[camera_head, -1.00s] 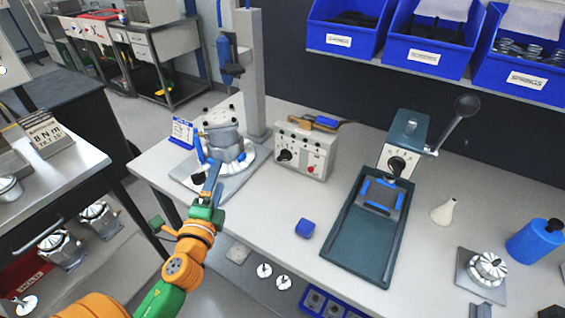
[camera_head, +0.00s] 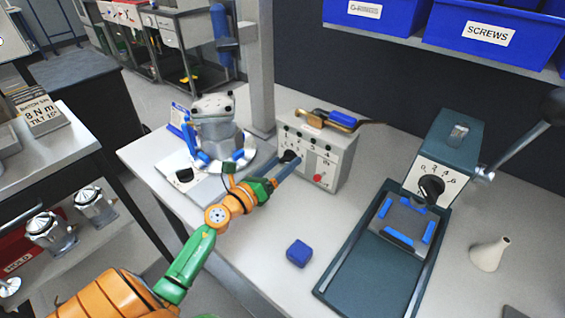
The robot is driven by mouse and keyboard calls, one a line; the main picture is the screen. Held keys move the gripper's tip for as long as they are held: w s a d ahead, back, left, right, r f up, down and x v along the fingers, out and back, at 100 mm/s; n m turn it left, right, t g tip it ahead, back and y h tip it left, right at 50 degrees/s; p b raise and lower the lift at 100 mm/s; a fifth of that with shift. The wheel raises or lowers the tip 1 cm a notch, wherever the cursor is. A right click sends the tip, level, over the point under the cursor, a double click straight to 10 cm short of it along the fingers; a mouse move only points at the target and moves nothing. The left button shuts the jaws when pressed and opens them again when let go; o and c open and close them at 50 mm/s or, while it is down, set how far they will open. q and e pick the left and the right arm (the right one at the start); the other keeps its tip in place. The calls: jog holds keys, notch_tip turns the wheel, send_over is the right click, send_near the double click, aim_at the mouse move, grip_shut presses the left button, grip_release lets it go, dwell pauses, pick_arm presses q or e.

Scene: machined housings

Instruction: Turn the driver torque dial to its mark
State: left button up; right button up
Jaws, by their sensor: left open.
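The driver controller, a pale grey box (camera_head: 341,158), stands on the bench with a red button (camera_head: 318,178) on its front. Its black torque dial (camera_head: 287,155) is at the left of that face, partly hidden by my gripper. The dial's pointer and mark are too small and covered to read. My left gripper (camera_head: 293,163) is open, with its fingertips at the dial; I cannot tell if they touch it. A card (camera_head: 40,112) at the left reads "8 Nm". My right gripper is out of view.
A clamped metal housing (camera_head: 213,125) stands left of the controller, beside a grey post (camera_head: 258,60). A dark green press (camera_head: 440,150) with its own dial and lever stands right. A blue block (camera_head: 299,253) lies on the bench (camera_head: 255,285). Blue bins (camera_head: 490,30) hang above.

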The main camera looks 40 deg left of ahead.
pick_arm(q)
jog(key=shift+s+r, duration=0.1)
jog(key=shift+c, duration=0.4)
grip_shut()
jog(key=shift+n, duration=0.3)
jog(key=shift+r+n+p, duration=0.1)
jog(key=shift+n+p, duration=0.4)
jog(key=shift+n, duration=0.4)
jog(key=n+p, duration=0.1)
jog(key=n, duration=0.2)
jog(key=shift+n, duration=0.3)
jog(key=n+p, duration=0.1)
jog(key=n, duration=0.4)
jog(key=shift+n+p, duration=0.3)
jog(key=shift+p, duration=0.1)
jog(key=shift+n, duration=0.3)
